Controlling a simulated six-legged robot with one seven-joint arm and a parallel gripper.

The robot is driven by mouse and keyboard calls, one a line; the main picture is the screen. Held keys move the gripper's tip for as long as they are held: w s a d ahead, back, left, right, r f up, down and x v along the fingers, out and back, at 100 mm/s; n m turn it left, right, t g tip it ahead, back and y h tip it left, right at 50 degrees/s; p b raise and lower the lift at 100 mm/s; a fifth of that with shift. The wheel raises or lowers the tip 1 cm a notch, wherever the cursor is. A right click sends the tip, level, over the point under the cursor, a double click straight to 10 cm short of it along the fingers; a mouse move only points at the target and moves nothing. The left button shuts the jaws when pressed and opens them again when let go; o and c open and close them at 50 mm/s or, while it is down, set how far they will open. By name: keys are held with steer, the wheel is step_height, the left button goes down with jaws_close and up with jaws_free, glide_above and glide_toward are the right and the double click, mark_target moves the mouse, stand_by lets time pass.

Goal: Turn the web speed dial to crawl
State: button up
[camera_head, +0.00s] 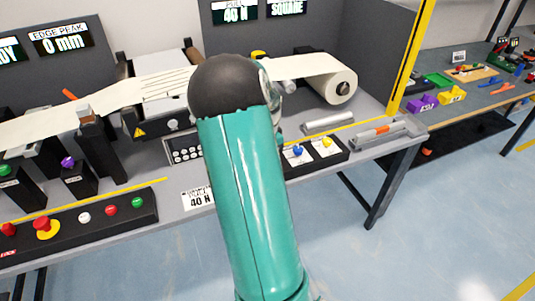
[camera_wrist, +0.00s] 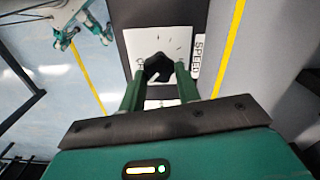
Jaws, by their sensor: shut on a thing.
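The speed dial shows in the wrist view as a black knob (camera_wrist: 158,68) on a white plate (camera_wrist: 150,40) with small tick marks around its upper part. A white label reading SPEED (camera_wrist: 198,55) is beside the plate. My gripper (camera_wrist: 159,75) has its two green fingers on either side of the knob, shut on it. The knob's pointer and the small lettering are too blurred to read, so I cannot tell its setting. In the head view my green arm hides the gripper and the dial.
In the head view, a black panel with blue and yellow knobs (camera_head: 316,154) is right of my arm. A paper roll (camera_head: 340,86) stands behind it. A button box with a red emergency stop (camera_head: 46,225) is at left. Screens read 0 mm (camera_head: 62,41) and SQUARE (camera_head: 286,8).

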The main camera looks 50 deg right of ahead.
stand_by(0.5)
steer(key=o, duration=1)
steer(key=shift+c, duration=0.2)
step_height(320, 180, up, 14)
steer(key=shift+f, duration=0.1)
